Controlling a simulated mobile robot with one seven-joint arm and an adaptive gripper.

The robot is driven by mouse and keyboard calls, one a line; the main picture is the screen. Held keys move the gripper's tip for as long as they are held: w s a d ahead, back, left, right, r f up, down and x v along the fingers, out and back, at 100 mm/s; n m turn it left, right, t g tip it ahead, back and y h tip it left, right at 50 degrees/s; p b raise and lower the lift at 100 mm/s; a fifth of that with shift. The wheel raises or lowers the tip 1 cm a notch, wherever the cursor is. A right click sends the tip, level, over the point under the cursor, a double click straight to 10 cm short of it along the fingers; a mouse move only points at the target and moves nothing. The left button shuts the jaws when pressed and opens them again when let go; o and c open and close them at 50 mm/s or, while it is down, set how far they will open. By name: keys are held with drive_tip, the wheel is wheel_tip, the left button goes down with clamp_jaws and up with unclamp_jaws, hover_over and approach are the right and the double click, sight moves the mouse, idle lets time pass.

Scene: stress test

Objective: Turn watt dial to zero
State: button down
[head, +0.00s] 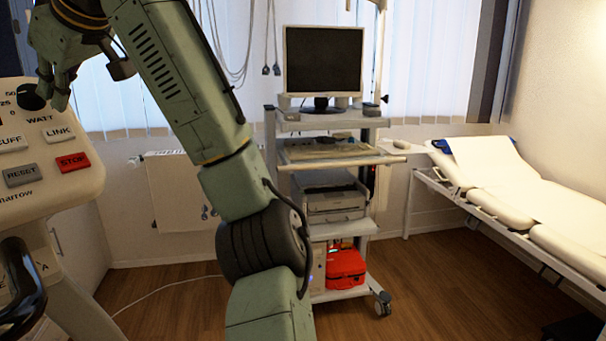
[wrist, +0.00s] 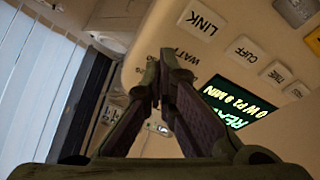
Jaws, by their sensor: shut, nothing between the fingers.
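The watt dial (head: 30,97) is a round black knob on the cream control panel (head: 80,186) at the left of the head view. The numbers 50, 25 and 0 and the word WATT are printed around it. My gripper (head: 58,104) is shut and empty, with its fingertips at the dial's right side; I cannot tell whether they touch it. In the wrist view my gripper (wrist: 163,62) points at the panel beside the WATT label. The dial cannot be made out there, and its pointer setting is not readable in either view.
A red STOP button (head: 73,162), a grey RESET button (head: 21,175) and a LINK button (head: 60,134) sit below the dial. A lit display (wrist: 238,105) with green and yellow text is beside my fingers. A monitor cart (head: 345,220) and an examination bed (head: 520,195) stand farther right.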

drive_tip(key=shift+w+d+f, duration=0.15)
drive_tip(key=shift+w+f, duration=0.05)
idle(0.6)
drive_tip(key=shift+d, duration=0.1)
drive_tip(key=shift+s+d+r, duration=0.35)
drive_tip(key=shift+d+r, duration=0.15)
drive_tip(key=shift+r, duration=0.3)
drive_tip(key=shift+s+d+r, duration=0.35)
drive_tip(key=shift+d+r, duration=0.1)
drive_tip(key=shift+r, duration=0.35)
drive_tip(key=shift+s+d+r, duration=0.35)
drive_tip(key=shift+d+r, duration=0.15)
drive_tip(key=shift+r, duration=0.3)
